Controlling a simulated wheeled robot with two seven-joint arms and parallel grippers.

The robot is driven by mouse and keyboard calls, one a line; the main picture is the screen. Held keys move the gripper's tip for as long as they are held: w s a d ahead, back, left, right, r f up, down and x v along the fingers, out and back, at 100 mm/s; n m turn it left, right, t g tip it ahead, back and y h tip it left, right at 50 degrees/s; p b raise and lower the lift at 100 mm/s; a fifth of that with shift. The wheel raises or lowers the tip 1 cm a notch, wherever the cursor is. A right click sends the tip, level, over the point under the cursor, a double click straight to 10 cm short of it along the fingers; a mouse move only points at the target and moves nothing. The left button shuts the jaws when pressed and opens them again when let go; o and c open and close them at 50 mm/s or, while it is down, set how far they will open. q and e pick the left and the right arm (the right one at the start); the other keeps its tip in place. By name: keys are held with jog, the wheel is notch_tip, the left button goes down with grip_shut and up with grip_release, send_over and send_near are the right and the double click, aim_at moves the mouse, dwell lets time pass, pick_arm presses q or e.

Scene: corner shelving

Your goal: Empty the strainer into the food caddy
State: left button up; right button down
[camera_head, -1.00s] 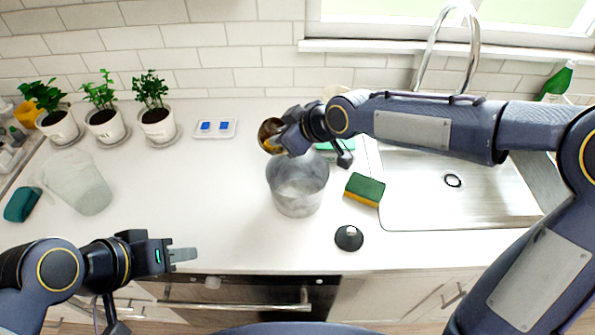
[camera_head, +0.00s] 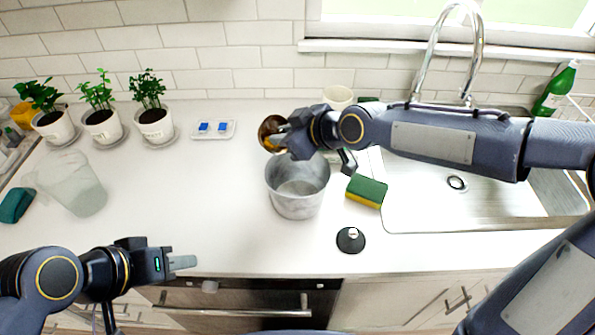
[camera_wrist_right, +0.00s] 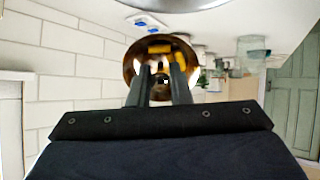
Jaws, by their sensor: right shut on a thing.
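The strainer, a small brass-coloured bowl (camera_head: 268,132), is in my right gripper (camera_head: 283,138), behind and above the caddy's far left rim. The right wrist view shows its round golden bowl (camera_wrist_right: 133,66) beyond the fingers (camera_wrist_right: 162,80), with yellow patches that I cannot tell as contents or reflections. The food caddy looks to be the open grey metal bucket (camera_head: 298,203), upright on the counter.
A black round lid-like piece (camera_head: 350,241) and a green-yellow sponge (camera_head: 366,191) lie right of the bucket, before the sink (camera_head: 450,212). A clear jug (camera_head: 75,190) and potted plants (camera_head: 155,125) stand left. The counter between jug and bucket is clear.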

jog(key=shift+s+d+t+y+b, duration=0.25)
jog(key=shift+t+y+b, duration=0.3)
jog(key=shift+b, duration=0.55)
jog(key=b, duration=0.2)
jog(key=t+y+b, duration=0.1)
jog(key=b, duration=0.1)
jog(key=shift+s+d+f+y+b, duration=0.15)
jog(key=shift+s+d+y+b, duration=0.15)
jog(key=shift+d, duration=0.1)
dwell(0.3)
jog(key=shift+s+d+t+y+b, duration=0.5)
jog(key=shift+d+b, duration=0.2)
jog(key=shift+b, duration=0.3)
jog(key=shift+s+d+f+y+b, duration=0.1)
jog(key=shift+y+b, duration=0.15)
jog(key=shift+b, duration=0.25)
jog(key=shift+t, duration=0.25)
jog(key=shift+d+b, duration=0.1)
jog(key=shift+b, duration=0.25)
